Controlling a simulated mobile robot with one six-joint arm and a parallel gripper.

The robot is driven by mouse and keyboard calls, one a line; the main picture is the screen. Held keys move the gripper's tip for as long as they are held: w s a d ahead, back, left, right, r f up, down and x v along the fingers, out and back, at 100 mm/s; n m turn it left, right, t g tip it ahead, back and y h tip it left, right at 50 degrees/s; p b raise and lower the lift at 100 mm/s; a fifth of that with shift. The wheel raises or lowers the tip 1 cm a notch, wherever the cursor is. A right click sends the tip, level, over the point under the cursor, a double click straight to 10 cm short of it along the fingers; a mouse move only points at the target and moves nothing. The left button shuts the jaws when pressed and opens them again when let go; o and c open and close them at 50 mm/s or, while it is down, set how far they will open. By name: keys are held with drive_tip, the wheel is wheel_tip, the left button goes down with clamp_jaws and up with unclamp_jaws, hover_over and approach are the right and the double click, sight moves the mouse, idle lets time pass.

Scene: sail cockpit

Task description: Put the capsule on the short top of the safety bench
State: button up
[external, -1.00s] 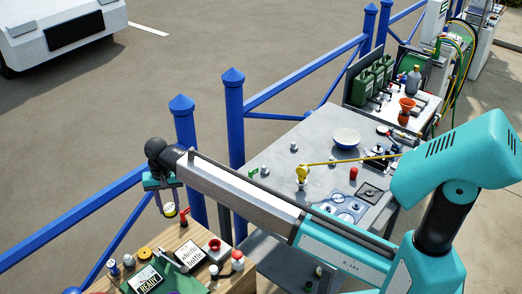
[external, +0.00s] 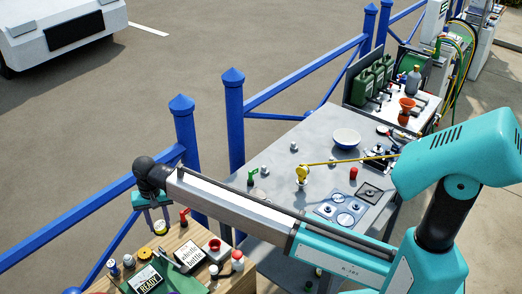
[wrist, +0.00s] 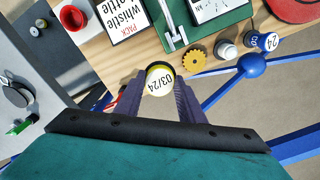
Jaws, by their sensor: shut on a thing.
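The capsule (wrist: 159,82) is a short round piece with a yellow rim and a white top marked "03/24". My gripper (wrist: 158,94) is shut on it, one finger on each side. In the external view the capsule (external: 160,227) is at the back left edge of the wooden safety bench top (external: 176,240), under my gripper (external: 157,218). In the wrist view the bare wood of the bench (wrist: 112,62) lies just beyond the capsule. I cannot tell whether the capsule touches the wood.
A "whistle bottle" sign (external: 189,254), a green mat (external: 183,283) with a "READY" card (external: 149,281), a red-handled item (external: 184,215), a red-ringed cup (external: 215,246) and a yellow gear (wrist: 193,62) crowd the bench. Blue railing (external: 118,222) runs behind. A grey table (external: 285,150) stands to the right.

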sight(160, 225)
drive_tip(key=shift+f+p, duration=0.45)
drive_tip(key=shift+f, duration=1.55)
drive_tip(key=shift+f, duration=0.1)
drive_tip(key=shift+f+p, duration=0.65)
drive_tip(key=shift+f, duration=1.15)
drive_tip(key=shift+f, duration=0.1)
drive_tip(key=o, duration=1.1)
drive_tip(key=shift+o, duration=0.2)
drive_tip(key=shift+r+b, duration=1.55)
drive_tip(key=shift+r, duration=4.6)
